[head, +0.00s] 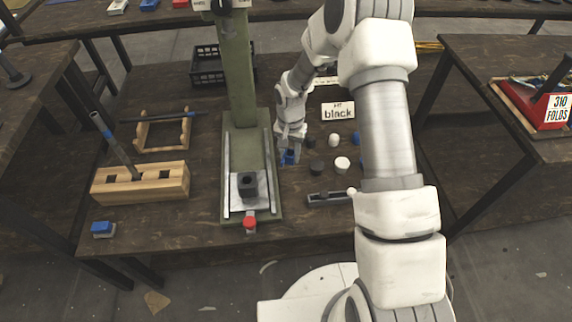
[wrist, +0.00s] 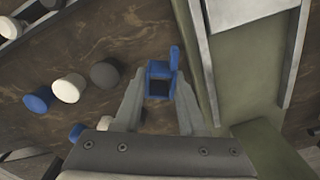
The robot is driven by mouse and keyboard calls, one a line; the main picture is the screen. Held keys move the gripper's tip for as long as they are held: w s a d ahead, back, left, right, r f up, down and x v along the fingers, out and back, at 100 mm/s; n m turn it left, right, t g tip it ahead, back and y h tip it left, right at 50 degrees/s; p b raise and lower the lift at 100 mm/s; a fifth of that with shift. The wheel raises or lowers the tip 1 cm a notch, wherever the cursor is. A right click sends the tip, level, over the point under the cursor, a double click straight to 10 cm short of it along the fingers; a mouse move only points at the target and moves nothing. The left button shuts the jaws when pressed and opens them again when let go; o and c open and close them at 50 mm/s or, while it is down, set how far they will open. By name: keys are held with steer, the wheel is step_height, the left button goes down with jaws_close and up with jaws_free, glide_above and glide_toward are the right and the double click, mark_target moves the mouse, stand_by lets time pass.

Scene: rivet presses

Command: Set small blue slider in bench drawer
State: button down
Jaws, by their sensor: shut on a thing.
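My gripper (head: 290,142) is shut on a small blue slider (head: 289,158), just right of the green press. In the wrist view the slider (wrist: 159,71) is between the two fingertips (wrist: 160,92); it is a blue block with a dark square opening and an upright tab at one side. It appears close above the bench top, but I cannot tell whether it touches. I cannot make out a bench drawer in either view. Another blue block on a grey base (head: 103,229) sits at the bench's front left.
The green press (head: 238,80) stands left of my gripper. A dark bar-like item (head: 330,198) lies near the front edge. A wooden block (head: 140,183) stands at left.

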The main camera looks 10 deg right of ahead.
mark_target(287, 169)
steer(key=shift+w+a+f, duration=0.2)
steer(key=shift+a+f, duration=0.25)
steer(key=shift+f+b, duration=0.85)
steer(key=shift+f, duration=0.95)
steer(key=shift+f, duration=0.1)
steer(key=shift+f, duration=0.15)
steer(key=c, duration=0.8)
jaws_free()
steer(key=shift+o, duration=0.2)
steer(key=shift+r, duration=0.2)
